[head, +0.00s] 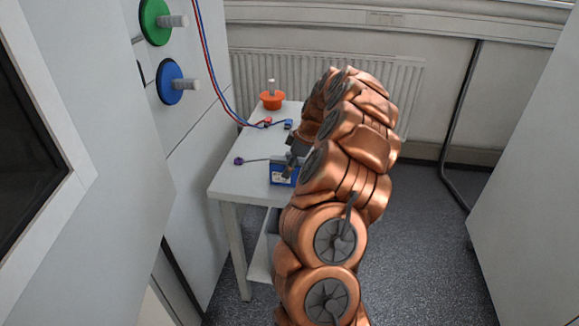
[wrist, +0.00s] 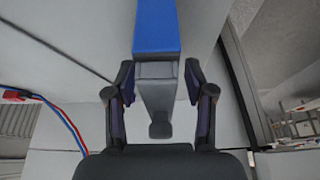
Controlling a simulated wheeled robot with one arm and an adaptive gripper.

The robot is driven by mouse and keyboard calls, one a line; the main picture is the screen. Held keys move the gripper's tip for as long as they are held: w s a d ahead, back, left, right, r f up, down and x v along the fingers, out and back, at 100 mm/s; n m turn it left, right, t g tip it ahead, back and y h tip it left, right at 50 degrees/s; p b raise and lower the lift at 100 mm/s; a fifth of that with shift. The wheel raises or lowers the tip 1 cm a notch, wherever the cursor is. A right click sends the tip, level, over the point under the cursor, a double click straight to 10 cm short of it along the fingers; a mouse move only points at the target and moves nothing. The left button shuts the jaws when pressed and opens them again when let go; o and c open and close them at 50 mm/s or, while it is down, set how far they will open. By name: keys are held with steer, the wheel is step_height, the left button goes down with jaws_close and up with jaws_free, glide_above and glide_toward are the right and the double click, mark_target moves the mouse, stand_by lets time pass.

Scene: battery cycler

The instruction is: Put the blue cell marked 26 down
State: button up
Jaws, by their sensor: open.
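The blue cell (head: 284,173) rests on the small white table (head: 232,183) near its front edge, partly hidden by my arm. Its label is too small to read. In the wrist view the blue cell (wrist: 156,28) shows at the top, with a grey part (wrist: 157,90) reaching down between my fingers. My gripper (wrist: 160,82) is open, one finger on each side of the grey part, with visible gaps. In the head view my gripper (head: 294,158) is just above the cell, largely hidden by my arm.
An orange bowl-shaped piece with a grey post (head: 272,98) stands at the table's back. Red and blue cables (head: 222,92) hang down to connectors (head: 288,124) on the table. A dark connector (head: 239,161) lies left of the cell. Green (head: 155,22) and blue (head: 170,82) knobs project from the left cabinet.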

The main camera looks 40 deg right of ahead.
steer(key=b+v, duration=0.2)
steer(key=v, duration=1)
steer(key=shift+b, duration=0.35)
steer(key=shift+a+r, duration=0.1)
steer(key=shift+a, duration=0.05)
steer(key=w+a+r+g, duration=0.1)
steer(key=a+r, duration=0.1)
steer(key=a, duration=0.6)
steer(key=w+a+r, duration=0.1)
steer(key=a+r, duration=0.1)
steer(key=a, duration=0.7)
steer(key=s+a+g, duration=0.1)
steer(key=s+a, duration=0.2)
steer(key=a, duration=0.4)
steer(key=s+a+g, duration=0.1)
steer(key=s+a, duration=0.2)
steer(key=a, duration=0.4)
steer(key=s+a+f+m+h, duration=0.1)
steer(key=s+a+f+m, duration=0.1)
steer(key=s, duration=0.6)
steer(key=s+a+f+m+g, duration=0.1)
steer(key=s+a+f, duration=0.3)
steer(key=s, duration=0.4)
steer(key=s+a+f+m+g+h, duration=0.1)
steer(key=s+a+f+m, duration=0.2)
steer(key=s, duration=0.5)
steer(key=shift+f+m+h, duration=0.15)
steer(key=shift+m+h, duration=0.15)
steer(key=shift+m, duration=0.2)
